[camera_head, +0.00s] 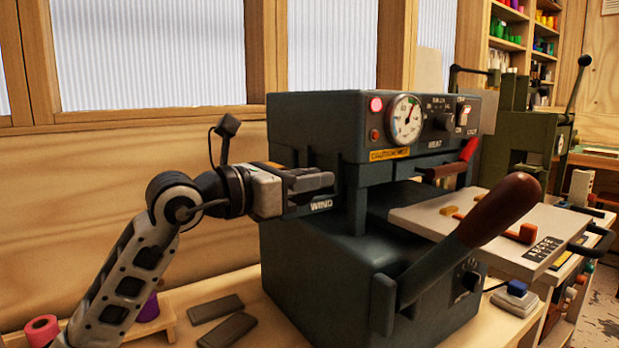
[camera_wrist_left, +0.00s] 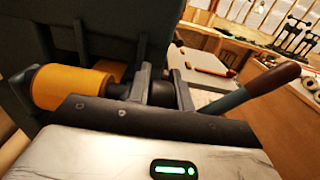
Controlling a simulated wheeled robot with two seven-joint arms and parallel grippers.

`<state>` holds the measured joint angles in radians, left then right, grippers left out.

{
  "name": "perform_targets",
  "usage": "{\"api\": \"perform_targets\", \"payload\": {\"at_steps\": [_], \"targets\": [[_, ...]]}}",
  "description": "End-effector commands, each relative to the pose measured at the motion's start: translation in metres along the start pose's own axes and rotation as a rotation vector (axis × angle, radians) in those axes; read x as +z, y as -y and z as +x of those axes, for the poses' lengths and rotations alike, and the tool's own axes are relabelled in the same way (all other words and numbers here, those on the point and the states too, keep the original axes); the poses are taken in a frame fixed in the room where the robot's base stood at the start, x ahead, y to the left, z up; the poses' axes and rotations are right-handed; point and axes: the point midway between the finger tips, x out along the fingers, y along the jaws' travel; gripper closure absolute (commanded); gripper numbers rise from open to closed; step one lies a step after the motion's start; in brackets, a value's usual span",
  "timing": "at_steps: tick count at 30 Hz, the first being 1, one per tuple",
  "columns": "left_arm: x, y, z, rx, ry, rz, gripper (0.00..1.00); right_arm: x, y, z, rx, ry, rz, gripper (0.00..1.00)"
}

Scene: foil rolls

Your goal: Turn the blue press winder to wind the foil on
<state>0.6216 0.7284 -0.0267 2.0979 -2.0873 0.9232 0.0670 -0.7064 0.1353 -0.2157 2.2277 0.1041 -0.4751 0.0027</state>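The dark blue-grey press (camera_head: 310,262) stands on the bench, with a gauge and the word WIND on its left side. My left gripper (camera_head: 312,182) is at that side, just above the word, and covers the winder in the head view. In the left wrist view my gripper's two fingers (camera_wrist_left: 164,88) stand apart. A dark winder knob (camera_wrist_left: 162,94) fills the gap between them; I cannot tell whether they press on it. An orange-gold foil roll (camera_wrist_left: 72,88) sits left of the fingers, beside the press body. My right gripper is not in view.
The press's lever with a brown grip (camera_head: 503,205) slants up at the front. A pale plate (camera_head: 480,232) sticks out to the right. Two dark slabs (camera_head: 228,328) and a pink roll (camera_head: 42,330) lie at lower left. A green press (camera_head: 515,135) stands behind at right.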

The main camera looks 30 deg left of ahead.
Motion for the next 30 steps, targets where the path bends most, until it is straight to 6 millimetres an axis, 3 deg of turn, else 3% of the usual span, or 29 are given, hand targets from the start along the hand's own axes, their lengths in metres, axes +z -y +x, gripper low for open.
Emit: {"api": "perform_targets", "payload": {"at_steps": [2,11,30], "targets": [[0.0,0.0,0.0,0.0,0.0,0.0,1.0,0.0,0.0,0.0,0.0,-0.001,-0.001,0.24],[0.002,0.0,0.0,0.0,-0.028,0.0,1.0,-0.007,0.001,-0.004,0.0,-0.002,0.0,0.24],[-0.003,-0.001,0.003,0.002,-0.415,0.0,1.0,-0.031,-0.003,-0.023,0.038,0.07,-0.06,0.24]]}}
